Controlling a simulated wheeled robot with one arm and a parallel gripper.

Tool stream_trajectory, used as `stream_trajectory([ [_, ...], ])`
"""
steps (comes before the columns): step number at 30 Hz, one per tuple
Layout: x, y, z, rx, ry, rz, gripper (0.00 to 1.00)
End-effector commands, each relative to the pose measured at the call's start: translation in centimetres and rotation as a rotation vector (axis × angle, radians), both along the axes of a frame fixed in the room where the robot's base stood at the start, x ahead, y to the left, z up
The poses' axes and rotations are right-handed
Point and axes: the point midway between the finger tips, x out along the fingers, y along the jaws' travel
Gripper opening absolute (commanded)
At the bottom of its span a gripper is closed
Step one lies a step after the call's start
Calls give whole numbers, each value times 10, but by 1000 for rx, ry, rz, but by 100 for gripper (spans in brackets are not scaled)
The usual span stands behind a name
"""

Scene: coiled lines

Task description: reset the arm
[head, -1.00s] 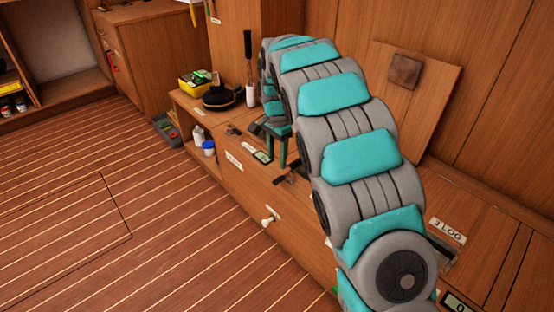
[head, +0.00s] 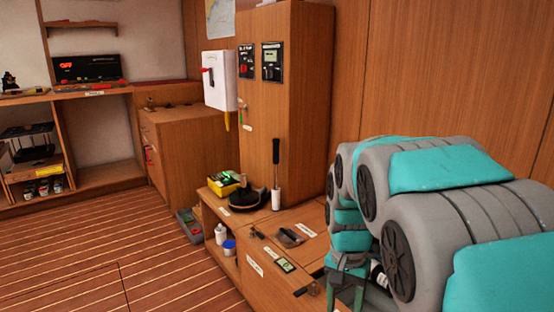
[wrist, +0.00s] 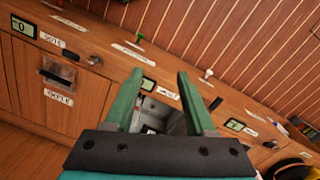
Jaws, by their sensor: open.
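My arm, grey with teal pads, fills the lower right of the head view. It arches over the wooden counter (head: 290,217), and its end hangs down. My gripper (head: 345,292) has green fingers pointing down at the lower edge of the head view; the tips are cut off or hard to see there. In the wrist view my gripper (wrist: 158,76) has its two green fingers spread apart. Nothing is held between them. Behind the fingers lies a grey recess in the counter front or top; I cannot tell which.
On the counter stand a black round object (head: 245,199), a yellow box (head: 224,186) and a white-handled brush (head: 276,190). A tall wooden cabinet (head: 295,110) rises behind with a white box (head: 219,80). Open plank floor (head: 80,250) lies to the left.

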Motion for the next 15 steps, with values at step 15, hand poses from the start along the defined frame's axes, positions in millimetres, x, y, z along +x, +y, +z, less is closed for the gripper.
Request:
stream_trajectory([
  [15, -189, -13, -8, 66, 68, 412, 55],
])
